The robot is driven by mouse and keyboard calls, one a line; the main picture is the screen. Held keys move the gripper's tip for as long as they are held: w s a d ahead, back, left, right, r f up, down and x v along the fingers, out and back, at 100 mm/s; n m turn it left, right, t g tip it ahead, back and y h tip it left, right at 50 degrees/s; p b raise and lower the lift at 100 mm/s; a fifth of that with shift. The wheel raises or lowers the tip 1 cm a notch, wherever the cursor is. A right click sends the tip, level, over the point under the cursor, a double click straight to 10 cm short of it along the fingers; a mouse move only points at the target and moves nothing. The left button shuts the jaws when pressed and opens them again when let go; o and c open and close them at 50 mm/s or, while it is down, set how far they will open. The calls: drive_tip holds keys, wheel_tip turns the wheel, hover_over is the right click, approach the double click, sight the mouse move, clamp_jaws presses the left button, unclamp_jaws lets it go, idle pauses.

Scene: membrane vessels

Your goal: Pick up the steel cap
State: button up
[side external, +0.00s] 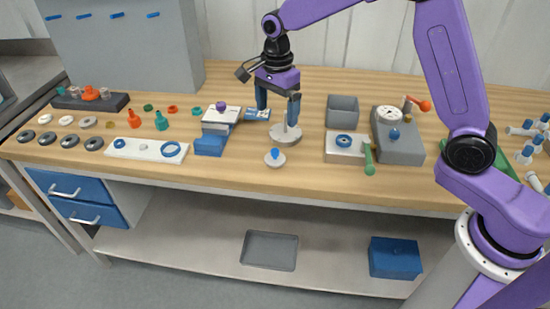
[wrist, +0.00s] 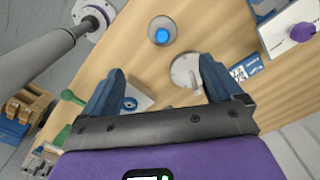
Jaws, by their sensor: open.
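A small round grey cap (side external: 275,160) with a blue knob lies on the bench near its front edge. In the wrist view the grey cap (wrist: 154,40) shows at the top centre, ahead of the fingertips. I take it as the steel cap, but its material is hard to tell. My gripper (side external: 277,116) is open and empty, pointing down above the bench, behind and above the cap. In the wrist view my gripper (wrist: 161,68) has its fingers wide apart. A round metal base with a short post (side external: 280,137) stands close under the gripper; the right finger partly hides its post.
A blue block (side external: 210,146) and a white-topped stand with a purple knob (side external: 222,116) stand left. A grey bin (side external: 343,112), a plate with a blue ring (side external: 334,154) and a grey box with an orange-tipped lever (side external: 402,150) stand right.

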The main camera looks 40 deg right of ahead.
approach(275, 150)
drive_tip(key=f, duration=0.5)
drive_tip(key=shift+s+d+f, duration=0.1)
drive_tip(key=shift+s+f, duration=0.15)
drive_tip(key=shift+w+f, duration=0.15)
drive_tip(key=shift+f, duration=1.2)
drive_tip(key=shift+w+f, duration=0.1)
drive_tip(key=shift+f, duration=1.25)
drive_tip(key=c, duration=1.3)
drive_tip(key=shift+o, duration=0.2)
drive_tip(key=shift+r, duration=0.1)
